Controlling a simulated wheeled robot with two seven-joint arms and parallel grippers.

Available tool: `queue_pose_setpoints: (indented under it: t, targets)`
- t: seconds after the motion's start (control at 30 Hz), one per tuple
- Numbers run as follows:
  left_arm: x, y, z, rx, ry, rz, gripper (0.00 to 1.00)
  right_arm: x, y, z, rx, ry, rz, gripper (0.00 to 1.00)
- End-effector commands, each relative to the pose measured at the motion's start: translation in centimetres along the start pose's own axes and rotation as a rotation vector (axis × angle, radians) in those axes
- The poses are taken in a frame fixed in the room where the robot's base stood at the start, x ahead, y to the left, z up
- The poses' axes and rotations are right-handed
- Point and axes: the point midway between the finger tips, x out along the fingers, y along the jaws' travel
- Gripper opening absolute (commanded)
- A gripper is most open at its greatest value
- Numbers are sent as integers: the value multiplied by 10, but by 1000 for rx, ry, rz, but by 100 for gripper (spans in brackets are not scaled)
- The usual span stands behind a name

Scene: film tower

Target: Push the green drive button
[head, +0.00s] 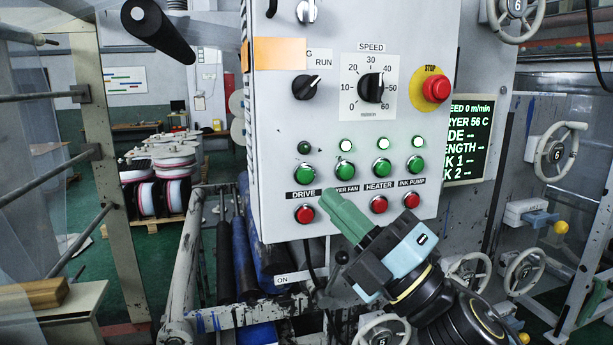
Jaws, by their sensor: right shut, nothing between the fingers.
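The green drive button (305,174) is on the grey control panel, above the DRIVE label (304,194). A red button (304,213) sits below that label. The small lamp (304,147) above the drive button looks dark. My right gripper (329,195) comes up from the lower right with its green fingers shut and empty. In the picture its fingertips are just below and right of the drive button. They cover the start of the dryer fan label, and the area below it is hidden. I cannot tell the gap to the panel. My left gripper is not in view.
Green buttons for dryer fan (344,171), heater (381,167) and ink pump (416,165) stand close by under lit lamps. A red stop button (436,89) is at the upper right. A screen (467,142) reads speed 0. Handwheels (556,150) are at the right.

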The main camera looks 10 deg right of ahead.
Motion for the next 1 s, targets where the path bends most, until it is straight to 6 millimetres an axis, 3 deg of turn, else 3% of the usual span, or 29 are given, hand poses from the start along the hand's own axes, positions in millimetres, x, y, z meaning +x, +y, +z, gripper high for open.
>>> queue_pose_setpoints:
  t: [0.5, 1.0]
  targets:
    - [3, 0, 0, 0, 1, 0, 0, 46, -33, 33, 1, 0, 1, 0]
    - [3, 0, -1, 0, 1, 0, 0, 51, -37, 37, 1, 1, 0, 0]
